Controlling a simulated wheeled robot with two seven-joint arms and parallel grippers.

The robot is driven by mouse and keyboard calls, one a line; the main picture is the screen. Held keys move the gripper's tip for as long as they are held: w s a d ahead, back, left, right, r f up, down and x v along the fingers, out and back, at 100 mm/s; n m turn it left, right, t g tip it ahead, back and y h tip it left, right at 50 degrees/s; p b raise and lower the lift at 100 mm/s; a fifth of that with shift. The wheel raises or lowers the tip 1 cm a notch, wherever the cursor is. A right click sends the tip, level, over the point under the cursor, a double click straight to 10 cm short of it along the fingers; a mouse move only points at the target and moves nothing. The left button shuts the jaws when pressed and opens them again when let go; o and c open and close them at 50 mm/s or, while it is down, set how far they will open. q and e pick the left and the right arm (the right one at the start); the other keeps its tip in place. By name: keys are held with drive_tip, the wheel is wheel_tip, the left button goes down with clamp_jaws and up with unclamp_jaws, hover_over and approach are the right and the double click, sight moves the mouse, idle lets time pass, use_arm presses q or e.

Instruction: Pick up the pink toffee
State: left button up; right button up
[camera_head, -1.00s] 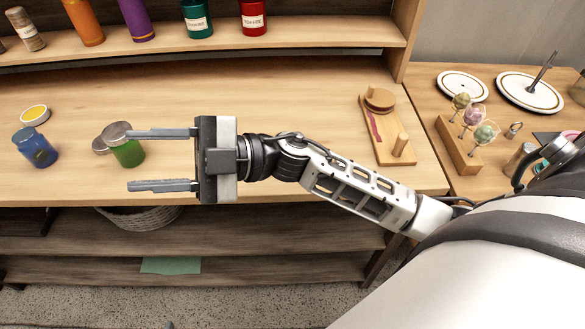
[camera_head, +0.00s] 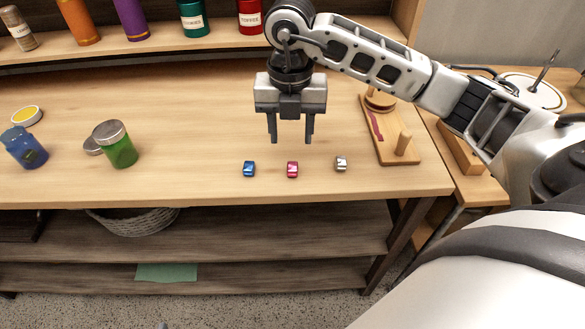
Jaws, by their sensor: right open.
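The pink toffee (camera_head: 292,169) is a small wrapped piece on the wooden counter. It lies between a blue toffee (camera_head: 249,169) on its left and a silvery-white toffee (camera_head: 341,163) on its right. My right gripper (camera_head: 291,140) is open and empty, its two fingers pointing toward the front of the counter. In the picture its fingertips are just above the pink toffee, apart from it. How high the gripper is over the counter is hard to tell. My left gripper is not in view.
A green jar (camera_head: 119,147) and a blue jar (camera_head: 25,149) stand on the left. A wooden board (camera_head: 399,158) with an upright peg lies on the right. A shelf (camera_head: 150,50) with bottles and canisters runs along the back. The counter's front edge is close to the toffees.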

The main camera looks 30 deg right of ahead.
sight(292, 166)
wheel_tip(292, 166, down, 9)
drive_tip(key=shift+d+r+p, duration=0.15)
drive_tip(key=shift+p, duration=0.15)
drive_tip(key=c, duration=0.8)
